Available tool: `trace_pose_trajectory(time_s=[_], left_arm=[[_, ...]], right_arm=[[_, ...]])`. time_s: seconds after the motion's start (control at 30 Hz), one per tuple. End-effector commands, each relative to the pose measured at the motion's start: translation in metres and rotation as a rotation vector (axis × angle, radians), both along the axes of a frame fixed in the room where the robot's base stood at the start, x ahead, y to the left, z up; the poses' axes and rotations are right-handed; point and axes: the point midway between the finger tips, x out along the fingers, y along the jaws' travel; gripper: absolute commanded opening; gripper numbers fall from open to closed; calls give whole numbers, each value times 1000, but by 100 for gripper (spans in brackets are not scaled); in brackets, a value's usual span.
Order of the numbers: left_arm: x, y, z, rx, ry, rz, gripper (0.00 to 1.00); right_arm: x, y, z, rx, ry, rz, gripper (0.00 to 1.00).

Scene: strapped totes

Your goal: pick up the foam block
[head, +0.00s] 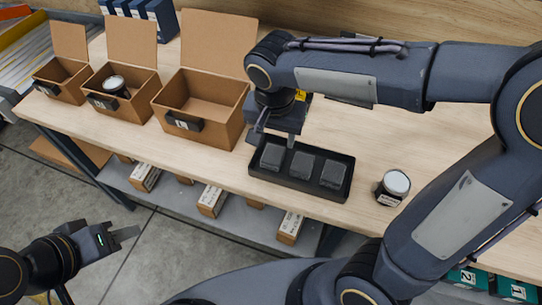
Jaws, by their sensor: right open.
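Three dark grey blocks, which look like foam, sit in a row in a black tray (303,188) on the wooden table: a left block (272,157), a middle block (301,165) and a right block (331,173). My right gripper (273,140) is open and points down at the left block, with its fingers at the block's far side and top. I cannot tell whether they touch it. My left gripper (125,236) is off the table at the lower left, over the floor, and holds nothing that I can see. Its finger gap cannot be made out.
Three open cardboard boxes stand at the left: small (66,88), medium (134,105), holding a round jar (114,85), and large (223,122). Another white-lidded jar (393,187) stands right of the tray. Small boxes (212,200) lie on the lower shelf.

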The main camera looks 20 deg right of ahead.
Motion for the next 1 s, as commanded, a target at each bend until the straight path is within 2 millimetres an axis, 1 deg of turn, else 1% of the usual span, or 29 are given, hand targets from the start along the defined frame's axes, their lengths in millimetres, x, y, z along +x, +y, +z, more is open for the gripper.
trace_pose_trajectory(time_s=[0.03, 0.1, 0.37, 0.6, 0.73, 0.93, 1.0], left_arm=[[0, 0, 0, 0, 0, 0, 36], [0, 0, -1, 0, 0, 0, 36], [0, 0, 1, 0, 0, 0, 36], [0, 0, 3, 0, 0, 0, 36], [0, 0, 3, 0, 0, 0, 36], [0, 0, 3, 0, 0, 0, 36], [0, 0, 3, 0, 0, 0, 36]], right_arm=[[3, 5, -3, -15, 1, -9, 51], [6, 7, -8, -22, -1, -19, 51], [9, 5, -37, -24, 2, -22, 51], [14, 3, -72, -22, 2, -23, 51], [15, 2, -80, -21, 0, -23, 51], [15, 2, -80, -21, -1, -23, 51], [15, 2, -80, -21, -1, -23, 42]])
